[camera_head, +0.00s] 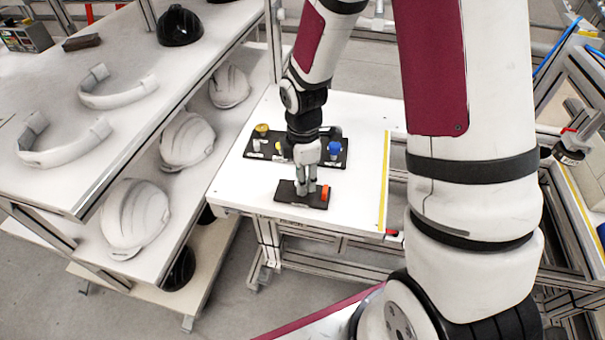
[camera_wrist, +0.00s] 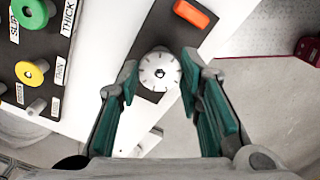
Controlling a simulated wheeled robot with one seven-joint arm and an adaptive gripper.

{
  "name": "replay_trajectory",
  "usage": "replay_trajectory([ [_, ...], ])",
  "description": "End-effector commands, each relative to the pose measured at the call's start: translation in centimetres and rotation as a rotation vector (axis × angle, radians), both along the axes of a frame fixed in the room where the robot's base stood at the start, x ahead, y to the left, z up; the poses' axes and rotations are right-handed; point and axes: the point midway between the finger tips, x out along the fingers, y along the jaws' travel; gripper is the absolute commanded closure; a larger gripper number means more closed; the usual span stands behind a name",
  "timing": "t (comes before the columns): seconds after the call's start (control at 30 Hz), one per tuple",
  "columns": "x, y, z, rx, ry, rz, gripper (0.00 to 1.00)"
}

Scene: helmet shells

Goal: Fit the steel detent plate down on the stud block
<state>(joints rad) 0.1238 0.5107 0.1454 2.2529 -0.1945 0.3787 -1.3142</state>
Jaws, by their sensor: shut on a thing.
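The steel detent plate (camera_wrist: 160,71) is a pale round disc with dark radial marks and a dark centre in the wrist view. My gripper (camera_wrist: 160,80) has its green-padded fingers on both sides of it and is shut on it. In the head view my gripper (camera_head: 306,190) points down at the left and middle part of the small black stud block (camera_head: 285,197). The block also shows in the wrist view (camera_wrist: 165,28), behind the plate, with an orange-red piece (camera_wrist: 191,13) at one end. The stud is hidden. I cannot tell whether the plate touches the block.
A black board (camera_head: 257,150) with coloured knobs and labels lies behind the block on the white table (camera_head: 240,185). A yellow strip (camera_head: 384,180) marks the table's right side. A shelf (camera_head: 120,150) with helmet shells stands at left. The table's front left is clear.

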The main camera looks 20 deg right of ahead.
Motion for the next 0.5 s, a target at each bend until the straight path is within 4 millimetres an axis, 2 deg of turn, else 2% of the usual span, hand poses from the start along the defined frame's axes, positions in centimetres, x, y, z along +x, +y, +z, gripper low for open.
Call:
replay_trajectory([
  [0.5,0.0,0.0,-1.2,0.000,0.001,0.001,0.94],
])
